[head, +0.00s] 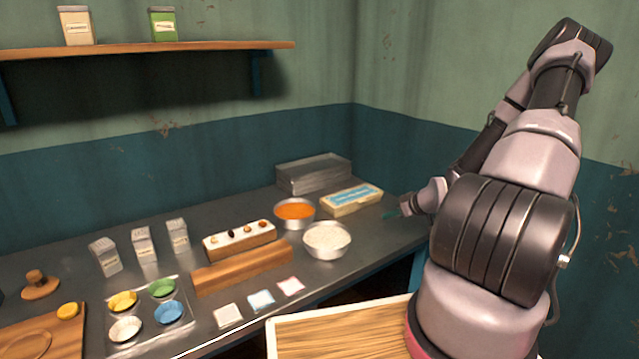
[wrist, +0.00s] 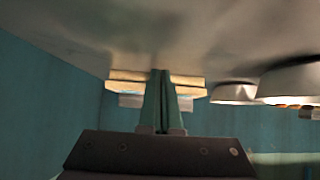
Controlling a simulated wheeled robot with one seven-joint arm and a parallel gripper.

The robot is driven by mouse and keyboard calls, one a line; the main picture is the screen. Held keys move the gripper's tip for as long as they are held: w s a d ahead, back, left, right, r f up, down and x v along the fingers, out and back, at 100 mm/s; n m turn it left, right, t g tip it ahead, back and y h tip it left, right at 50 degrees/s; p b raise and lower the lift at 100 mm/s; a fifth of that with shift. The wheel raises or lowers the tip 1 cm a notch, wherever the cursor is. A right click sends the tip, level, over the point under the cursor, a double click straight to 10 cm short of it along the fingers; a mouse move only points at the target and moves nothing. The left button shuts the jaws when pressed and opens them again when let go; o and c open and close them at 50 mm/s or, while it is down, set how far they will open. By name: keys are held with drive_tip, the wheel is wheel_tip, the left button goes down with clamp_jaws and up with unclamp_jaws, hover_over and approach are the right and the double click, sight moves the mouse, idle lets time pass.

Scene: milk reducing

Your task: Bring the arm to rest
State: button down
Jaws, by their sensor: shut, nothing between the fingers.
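My arm (head: 520,190) rises at the right of the head view, folded upward and then down toward the counter. My gripper (head: 390,214) shows small beyond the arm, at the right end of the counter, just right of a cream box with a blue top (head: 352,198). In the wrist view the green fingers of my gripper (wrist: 162,78) are together with nothing between them. The box (wrist: 130,85) appears behind the fingers there. Whether the fingertips touch anything cannot be told.
A bowl of orange contents (head: 295,224) and a bowl of white contents (head: 327,254) stand left of my gripper. A metal container (head: 314,172) is behind. A wooden tray (head: 300,318) lies near my base. The air above the counter is clear.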

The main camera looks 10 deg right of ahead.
drive_tip(key=s+a+r+m+g+h, duration=0.1)
drive_tip(key=s+r+h, duration=0.15)
drive_tip(key=r, duration=0.65)
drive_tip(key=s+a+r+m+g+h, duration=0.1)
drive_tip(key=s+r+m, duration=0.15)
drive_tip(key=r, duration=0.55)
drive_tip(key=s+a+r+g+h, duration=0.1)
drive_tip(key=s+r+h, duration=0.15)
drive_tip(key=r, duration=0.65)
drive_tip(key=s+a+r+m+y, duration=0.2)
drive_tip(key=s+a+r, duration=0.4)
drive_tip(key=s, duration=0.3)
drive_tip(key=s+a+r+m+t+y, duration=0.1)
drive_tip(key=s+a+r+m+y, duration=0.1)
drive_tip(key=s+a+r, duration=0.4)
drive_tip(key=s+r+m, duration=0.1)
drive_tip(key=s+r, duration=0.2)
drive_tip(key=shift+s+a+r, duration=0.15)
drive_tip(key=shift+s+r, duration=0.05)
drive_tip(key=shift+r, duration=0.1)
